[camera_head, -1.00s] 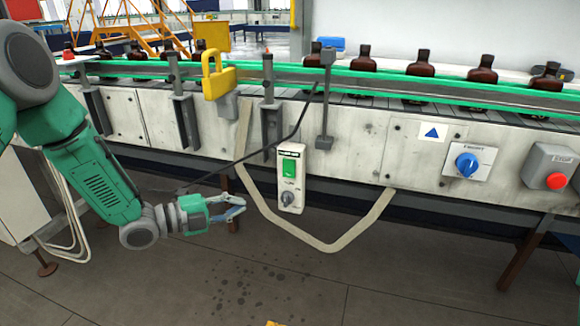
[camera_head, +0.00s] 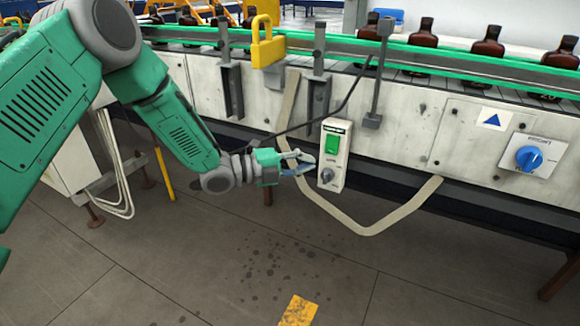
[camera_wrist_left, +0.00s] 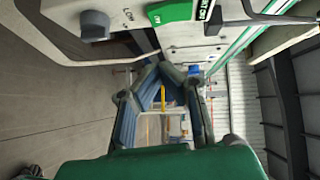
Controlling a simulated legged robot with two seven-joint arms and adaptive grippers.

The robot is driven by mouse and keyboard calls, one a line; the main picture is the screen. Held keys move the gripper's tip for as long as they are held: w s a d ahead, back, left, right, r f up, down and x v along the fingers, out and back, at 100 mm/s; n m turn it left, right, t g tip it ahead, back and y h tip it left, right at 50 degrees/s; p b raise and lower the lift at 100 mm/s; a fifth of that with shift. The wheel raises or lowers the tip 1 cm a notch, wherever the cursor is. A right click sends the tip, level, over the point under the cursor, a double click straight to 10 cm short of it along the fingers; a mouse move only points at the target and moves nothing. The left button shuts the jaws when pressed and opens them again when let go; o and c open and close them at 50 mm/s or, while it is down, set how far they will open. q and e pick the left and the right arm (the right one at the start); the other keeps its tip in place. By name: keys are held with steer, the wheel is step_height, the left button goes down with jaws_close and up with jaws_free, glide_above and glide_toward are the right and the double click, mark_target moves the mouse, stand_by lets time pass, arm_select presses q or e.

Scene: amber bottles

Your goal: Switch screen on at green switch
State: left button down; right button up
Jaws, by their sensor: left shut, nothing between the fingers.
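The white switch box (camera_head: 342,165) hangs on the front of the conveyor in the head view. It has a green switch (camera_head: 332,144) in its upper part and a grey knob (camera_head: 327,174) below. In the left wrist view the green switch (camera_wrist_left: 170,12) is at the top edge, partly cut off, and the grey knob (camera_wrist_left: 93,25) is at upper left. My left gripper (camera_head: 308,162) is just left of the box, below the green switch's height, with its fingers closed and empty. Whether it touches the box cannot be told. My right gripper is not in view. No screen can be recognised.
A blue rotary knob (camera_head: 528,159) sits on a panel to the right. A yellow padlock (camera_head: 267,48) is fixed above the box's left side. A dark cable and a beige conduit (camera_head: 372,229) run around the box. Amber bottles (camera_head: 423,40) stand on the conveyor. The floor in front is clear.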

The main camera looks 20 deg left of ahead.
mark_target(334, 154)
arm_select(q)
steer(key=w, duration=0.1)
steer(key=w+d, duration=0.1)
steer(key=w, duration=0.1)
steer(key=w+d+b, duration=0.1)
steer(key=w, duration=0.1)
steer(key=shift+d+f, duration=0.15)
steer(key=shift+f, duration=0.2)
steer(key=shift+w, duration=0.5)
steer(key=shift+w+f+b, duration=0.2)
steer(key=shift+f+b, duration=0.05)
steer(key=shift+b, duration=0.55)
steer(key=shift+r, duration=0.2)
steer(key=shift+s, duration=0.1)
